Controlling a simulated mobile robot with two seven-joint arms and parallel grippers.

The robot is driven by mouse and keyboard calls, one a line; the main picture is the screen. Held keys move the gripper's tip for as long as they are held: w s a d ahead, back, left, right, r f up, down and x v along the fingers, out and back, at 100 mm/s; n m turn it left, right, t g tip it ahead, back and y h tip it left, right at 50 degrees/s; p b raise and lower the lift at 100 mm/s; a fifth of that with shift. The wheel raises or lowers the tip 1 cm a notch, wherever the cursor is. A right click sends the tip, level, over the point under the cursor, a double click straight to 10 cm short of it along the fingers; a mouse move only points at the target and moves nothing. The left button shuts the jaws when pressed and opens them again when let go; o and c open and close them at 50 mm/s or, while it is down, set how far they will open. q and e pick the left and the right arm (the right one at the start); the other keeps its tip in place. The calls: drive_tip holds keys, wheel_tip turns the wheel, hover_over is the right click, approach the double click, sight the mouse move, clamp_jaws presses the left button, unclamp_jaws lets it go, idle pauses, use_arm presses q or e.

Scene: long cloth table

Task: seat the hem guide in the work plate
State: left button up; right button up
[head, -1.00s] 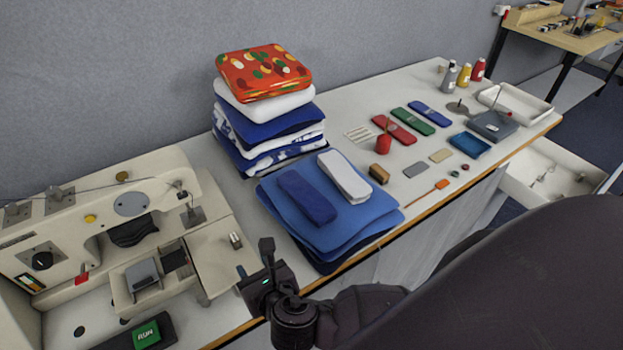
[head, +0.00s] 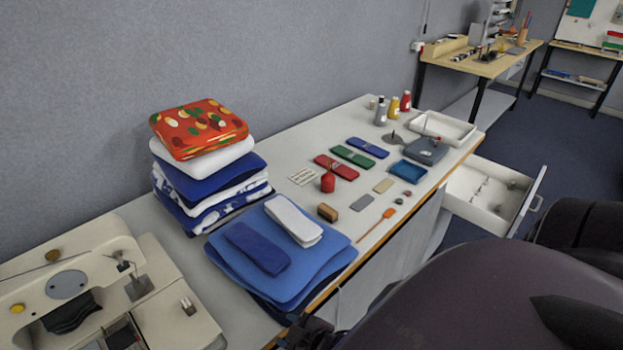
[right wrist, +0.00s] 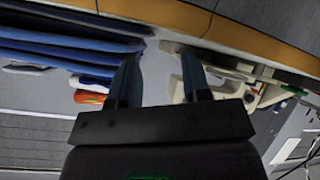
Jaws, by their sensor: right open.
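The cream sewing machine (head: 60,290) is cut off at the lower left of the head view. Its pale work plate (head: 170,325) reaches to the right, and a small metal piece (head: 188,306) stands on it; I cannot tell for sure whether this is the hem guide. My right gripper (head: 306,336) is at the bottom edge of the head view, dark and mostly cut off, by the table's front edge. In the right wrist view its two fingers (right wrist: 159,82) are apart with nothing held between them. Part of the machine (right wrist: 225,75) shows beyond them. My left gripper is not in view.
Blue folded cloths (head: 290,280) lie beside the machine, with a tall fabric stack (head: 205,165) behind. Small tools and a red bottle (head: 328,181) are farther along the table. An open drawer (head: 490,195) juts out at the right front.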

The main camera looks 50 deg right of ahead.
drive_tip(key=d+m, duration=0.1)
drive_tip(key=s+d+m, duration=0.1)
drive_tip(key=m, duration=0.1)
drive_tip(key=s+d+m, duration=0.1)
drive_tip(key=shift+s+d+f+m+h, duration=0.25)
drive_tip(key=shift+d+f+m+h, duration=0.15)
idle(0.4)
